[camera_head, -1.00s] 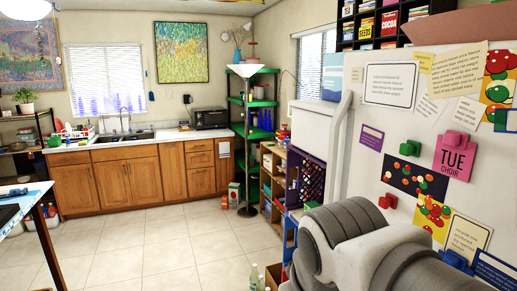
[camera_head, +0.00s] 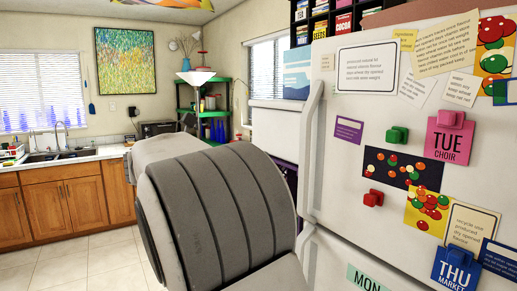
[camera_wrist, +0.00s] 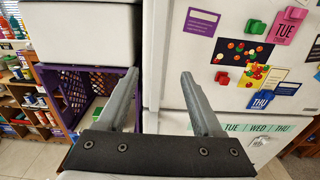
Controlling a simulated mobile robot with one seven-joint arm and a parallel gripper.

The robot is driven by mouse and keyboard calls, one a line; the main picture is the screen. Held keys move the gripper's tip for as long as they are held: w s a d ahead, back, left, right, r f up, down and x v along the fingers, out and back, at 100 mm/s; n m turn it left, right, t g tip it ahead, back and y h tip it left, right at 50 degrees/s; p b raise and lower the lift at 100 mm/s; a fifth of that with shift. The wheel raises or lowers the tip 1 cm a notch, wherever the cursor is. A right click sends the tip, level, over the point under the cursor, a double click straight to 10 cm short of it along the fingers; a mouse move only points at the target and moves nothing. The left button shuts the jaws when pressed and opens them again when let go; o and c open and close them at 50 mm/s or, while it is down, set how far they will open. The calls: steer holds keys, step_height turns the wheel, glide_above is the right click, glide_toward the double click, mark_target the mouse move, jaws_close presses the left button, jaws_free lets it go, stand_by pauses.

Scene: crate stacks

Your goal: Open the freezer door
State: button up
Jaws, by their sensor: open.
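The white upper door (camera_head: 345,130) of a fridge-freezer fills the right of the head view, covered in notes and magnets. It looks shut, with a seam below it above a lower door (camera_head: 320,262). Its long vertical handle (camera_head: 312,150) runs along the left edge. In the wrist view the door (camera_wrist: 205,60) is at the right. My gripper (camera_wrist: 160,74) is open, with one finger left of the door's left edge and the other in front of the door face. Whether the handle lies between the fingers is unclear. My arm hides my gripper in the head view.
A purple crate (camera_wrist: 72,78) with a white box (camera_wrist: 85,35) above it stands left of the fridge-freezer. Shelves of jars (camera_wrist: 22,95) stand further left. Wooden cabinets with a sink (camera_head: 60,157) line the back wall. Tiled floor (camera_head: 95,262) shows at lower left.

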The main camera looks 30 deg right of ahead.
mark_target(303, 144)
steer(key=d, duration=0.5)
steer(key=w+d, duration=0.1)
steer(key=d, duration=1.1)
steer(key=shift+w+r+p, duration=0.15)
steer(key=shift+w+p, duration=0.2)
steer(key=shift+p, duration=0.05)
jaws_close()
stand_by(0.6)
